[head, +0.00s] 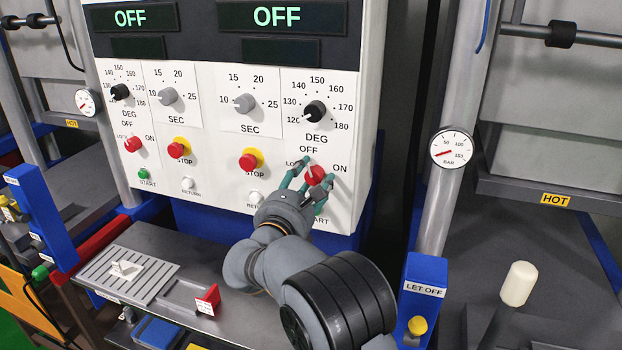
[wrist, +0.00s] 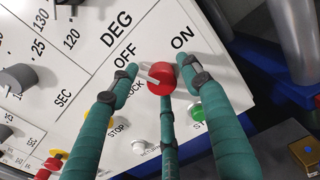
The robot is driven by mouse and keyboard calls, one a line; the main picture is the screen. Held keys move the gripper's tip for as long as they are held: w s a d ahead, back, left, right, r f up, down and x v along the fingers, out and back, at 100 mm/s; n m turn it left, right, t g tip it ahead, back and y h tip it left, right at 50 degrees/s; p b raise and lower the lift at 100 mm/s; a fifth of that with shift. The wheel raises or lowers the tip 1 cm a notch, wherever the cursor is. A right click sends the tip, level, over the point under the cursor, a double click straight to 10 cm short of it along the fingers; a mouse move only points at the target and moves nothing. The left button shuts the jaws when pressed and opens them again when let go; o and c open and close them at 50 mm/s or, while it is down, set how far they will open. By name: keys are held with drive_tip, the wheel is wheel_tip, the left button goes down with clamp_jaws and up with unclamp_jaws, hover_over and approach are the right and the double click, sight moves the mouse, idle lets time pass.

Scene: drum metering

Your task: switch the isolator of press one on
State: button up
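A red isolator knob (head: 316,175) sits on the right half of the white control panel (head: 215,150), between the words LOCK, OFF and ON. In the wrist view the knob (wrist: 160,79) has a pale pointer turned to the OFF side, away from ON. My three-fingered gripper (head: 305,180) is at this knob. In the wrist view its green fingers (wrist: 160,80) stand spread around the knob, with a gap at the left finger; contact at the others is unclear. A second red isolator knob (head: 133,144) is on the panel's left half. Which knob belongs to press one is not readable.
Two displays (head: 277,17) read OFF. A red-on-yellow stop button (head: 250,160) and a white return button (head: 255,197) lie left of my gripper; a green start button (wrist: 197,112) is close below the knob. A blue LET OFF post (head: 424,295) stands right.

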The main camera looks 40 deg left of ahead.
drive_tip(key=shift+c, duration=1.2)
drive_tip(key=c, duration=0.8)
drive_tip(key=shift+m+b, duration=0.3)
drive_tip(key=shift+b, duration=0.35)
drive_tip(key=m+b, duration=0.1)
drive_tip(key=b, duration=0.2)
drive_tip(key=m+b, duration=0.2)
drive_tip(key=b, duration=0.1)
drive_tip(key=shift+w+f+m, duration=0.1)
drive_tip(key=shift+f+m, duration=0.1)
drive_tip(key=shift+m, duration=0.1)
drive_tip(key=m+b, duration=0.4)
drive_tip(key=b, duration=0.1)
drive_tip(key=shift+d+m+b, duration=0.15)
drive_tip(key=shift+m+b, duration=0.15)
drive_tip(key=shift+b, duration=0.05)
drive_tip(key=m+b, duration=0.4)
drive_tip(key=shift+w+f+m, duration=0.1)
drive_tip(key=shift+m, duration=0.2)
drive_tip(key=m+b, duration=0.3)
drive_tip(key=m, duration=0.1)
drive_tip(key=shift+d+m, duration=0.1)
drive_tip(key=shift+m, duration=0.2)
drive_tip(key=shift+f+b, duration=0.15)
drive_tip(key=shift+b, duration=0.15)
